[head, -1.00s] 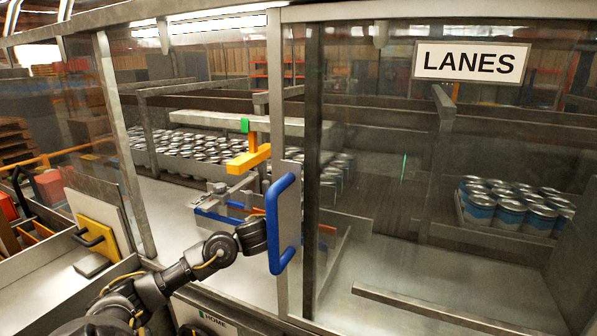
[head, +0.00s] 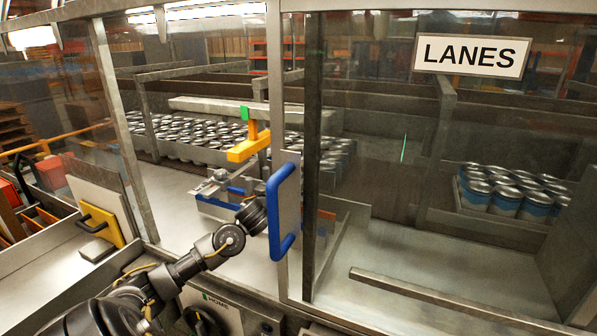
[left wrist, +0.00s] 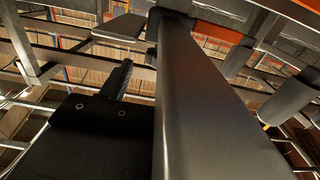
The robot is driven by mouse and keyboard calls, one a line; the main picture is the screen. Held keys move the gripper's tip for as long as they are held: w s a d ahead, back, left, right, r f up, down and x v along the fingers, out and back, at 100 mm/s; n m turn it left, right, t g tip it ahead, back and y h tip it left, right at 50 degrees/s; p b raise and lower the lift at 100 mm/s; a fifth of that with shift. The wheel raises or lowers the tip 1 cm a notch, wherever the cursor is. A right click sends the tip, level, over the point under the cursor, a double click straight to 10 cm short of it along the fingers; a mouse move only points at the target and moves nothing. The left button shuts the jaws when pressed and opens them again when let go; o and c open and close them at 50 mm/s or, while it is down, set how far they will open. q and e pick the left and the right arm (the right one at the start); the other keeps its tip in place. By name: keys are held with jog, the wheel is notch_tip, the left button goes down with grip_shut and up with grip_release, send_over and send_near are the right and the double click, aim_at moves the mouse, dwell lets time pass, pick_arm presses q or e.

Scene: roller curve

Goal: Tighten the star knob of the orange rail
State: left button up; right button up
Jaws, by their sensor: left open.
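An orange-yellow bracket (head: 249,146) with a green block on its top stands behind the glass front, left of the centre post. I take it for the orange rail, but I cannot be sure. I cannot make out a star knob on it. My left gripper (head: 257,213) is just left of the blue door handle (head: 283,212), well below the bracket. The handle and post hide part of it, and I cannot tell whether it touches the handle. The left wrist view shows a dark finger and a broad metal bar close up. My right gripper is not in view.
A grey fixture with blue rails (head: 225,195) sits below the bracket. Cans stand in rows behind it and on the right (head: 505,197). A yellow panel with a black handle (head: 98,224) leans at the left. The metal deck at the right is mostly clear.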

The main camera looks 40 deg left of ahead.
pick_arm(q)
jog(key=p+x, duration=0.2)
jog(key=x, duration=0.6)
jog(key=shift+w+f, duration=0.1)
jog(key=c, duration=1)
jog(key=shift+o, duration=0.2)
